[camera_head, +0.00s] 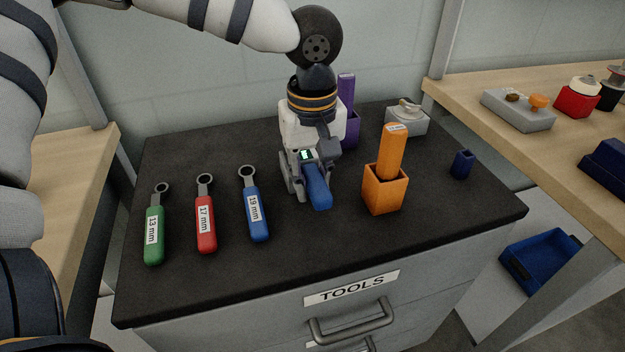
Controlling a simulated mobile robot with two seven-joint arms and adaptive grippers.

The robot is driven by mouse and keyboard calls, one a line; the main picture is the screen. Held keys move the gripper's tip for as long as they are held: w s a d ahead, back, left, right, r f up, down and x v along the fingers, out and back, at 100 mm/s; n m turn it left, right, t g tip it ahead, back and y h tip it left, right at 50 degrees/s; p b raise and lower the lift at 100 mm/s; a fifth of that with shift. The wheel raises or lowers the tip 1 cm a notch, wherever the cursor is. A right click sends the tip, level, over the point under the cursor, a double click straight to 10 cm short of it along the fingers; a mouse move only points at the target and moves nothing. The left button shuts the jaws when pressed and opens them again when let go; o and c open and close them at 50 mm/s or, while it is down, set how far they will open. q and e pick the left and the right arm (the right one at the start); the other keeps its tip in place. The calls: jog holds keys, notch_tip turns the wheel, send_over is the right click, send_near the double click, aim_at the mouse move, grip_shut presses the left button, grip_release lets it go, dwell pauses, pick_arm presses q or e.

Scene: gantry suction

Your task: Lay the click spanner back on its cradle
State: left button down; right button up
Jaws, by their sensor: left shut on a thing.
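My left gripper (306,172) points down over the middle of the black tool top and is shut on a tool with a blue handle and a small lit display. This appears to be the click spanner (318,190). Its handle points toward the front of the cabinet; its far end is hidden behind the gripper. I cannot tell whether the spanner touches the top or hangs just above it. I cannot make out its cradle, which may be hidden behind the gripper and spanner. My right gripper is not in view.
Green (154,228), red (206,217) and blue (254,207) spanners lie in a row at left. An orange holder (384,190) with an orange-handled tool stands close right of the gripper. A purple holder (352,130), grey box (407,122) and small dark blue block (462,165) stand farther back and right.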

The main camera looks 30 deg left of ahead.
pick_arm(q)
notch_tip(320, 180, down, 2)
jog(key=shift+w+f, duration=0.1)
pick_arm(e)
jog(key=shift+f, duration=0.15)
pick_arm(q)
jog(key=c, duration=1.3)
grip_release()
jog(key=shift+c, duration=0.2)
jog(key=r, duration=0.6)
jog(key=r+p, duration=0.1)
jog(key=r, duration=0.5)
jog(key=shift+s+d+r, duration=0.1)
jog(key=shift+s+d, duration=0.05)
jog(key=shift+s, duration=0.05)
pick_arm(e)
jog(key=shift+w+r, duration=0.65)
